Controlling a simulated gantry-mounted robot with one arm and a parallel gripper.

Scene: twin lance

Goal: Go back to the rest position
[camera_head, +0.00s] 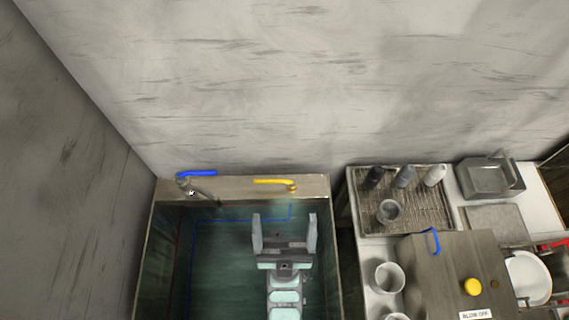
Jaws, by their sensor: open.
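My gripper (284,234) hangs over the dark green sink basin (222,255). Its two fingers point toward the back wall and stand wide apart, with nothing between them. My arm runs from the gripper down to the bottom edge of the view. The gripper is just in front of the sink's back ledge, below the yellow lever. I cannot tell its height above the basin floor.
A blue lever (198,173) and a yellow lever (272,182) sit on the back ledge. At right, a rack (440,208) holds bottles and a cup. A grey box (455,262) with a yellow knob (472,287) stands near white cups (388,277). The basin's left side is clear.

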